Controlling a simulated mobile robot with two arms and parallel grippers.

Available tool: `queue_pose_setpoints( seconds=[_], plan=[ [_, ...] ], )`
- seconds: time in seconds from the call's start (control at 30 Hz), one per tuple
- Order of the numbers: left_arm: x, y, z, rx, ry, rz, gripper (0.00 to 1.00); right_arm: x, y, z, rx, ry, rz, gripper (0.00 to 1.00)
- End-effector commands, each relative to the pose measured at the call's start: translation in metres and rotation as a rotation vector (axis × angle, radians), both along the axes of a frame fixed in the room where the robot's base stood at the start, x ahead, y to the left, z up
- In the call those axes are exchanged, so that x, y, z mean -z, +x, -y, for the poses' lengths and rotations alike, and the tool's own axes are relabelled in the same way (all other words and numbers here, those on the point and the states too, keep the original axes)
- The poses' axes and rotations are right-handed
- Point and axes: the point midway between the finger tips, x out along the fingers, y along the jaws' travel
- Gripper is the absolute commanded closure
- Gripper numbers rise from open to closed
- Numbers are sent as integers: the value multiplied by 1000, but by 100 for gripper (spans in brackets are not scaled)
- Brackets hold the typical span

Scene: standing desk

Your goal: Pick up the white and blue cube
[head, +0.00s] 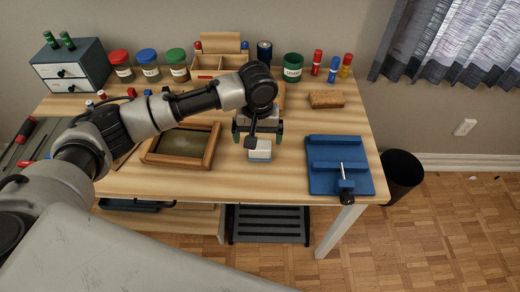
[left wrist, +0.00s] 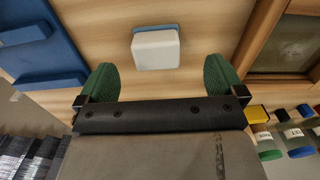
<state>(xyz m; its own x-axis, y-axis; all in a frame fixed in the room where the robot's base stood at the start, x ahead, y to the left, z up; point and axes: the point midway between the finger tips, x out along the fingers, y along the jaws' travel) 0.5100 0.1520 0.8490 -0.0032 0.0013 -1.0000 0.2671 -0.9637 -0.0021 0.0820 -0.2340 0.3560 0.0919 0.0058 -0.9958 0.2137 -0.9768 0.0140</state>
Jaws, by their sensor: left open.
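The white and blue cube (head: 260,151) stands on the wooden desk near its front middle, white on most of its body with blue along one side. It also shows in the left wrist view (left wrist: 156,50), just beyond my fingertips and between their lines. My left gripper (head: 258,133) is above and close behind the cube in the head view. Its two green-padded fingers (left wrist: 160,82) are open, with nothing between them. I cannot tell the exact height gap to the cube. My right gripper is not in view.
A wooden framed tray (head: 210,158) lies left of the cube. A blue board with a clamp (head: 338,178) lies to the right. Jars (head: 148,66), a wooden organizer (head: 205,72) and a brown block (head: 326,99) stand behind. The desk between the cube and the blue board is clear.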

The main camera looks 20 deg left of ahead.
Motion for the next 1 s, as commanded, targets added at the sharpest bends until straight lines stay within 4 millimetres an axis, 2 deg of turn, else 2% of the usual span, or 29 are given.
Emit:
queue_pose_setpoints(
  seconds=[0.1,0.27,0.53,0.67,0.87,1.0],
  plan=[
    [15,0,0,0,0,0,2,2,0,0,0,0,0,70],
    [26,0,2,2,-1,1,2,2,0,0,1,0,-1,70],
    [65,0,5,2,1,2,2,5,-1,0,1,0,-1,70],
    [71,0,5,3,0,3,2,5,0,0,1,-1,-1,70],
    [71,0,5,4,0,3,2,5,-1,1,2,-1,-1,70],
    [71,0,5,4,-1,3,24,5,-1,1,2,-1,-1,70]
  ],
)
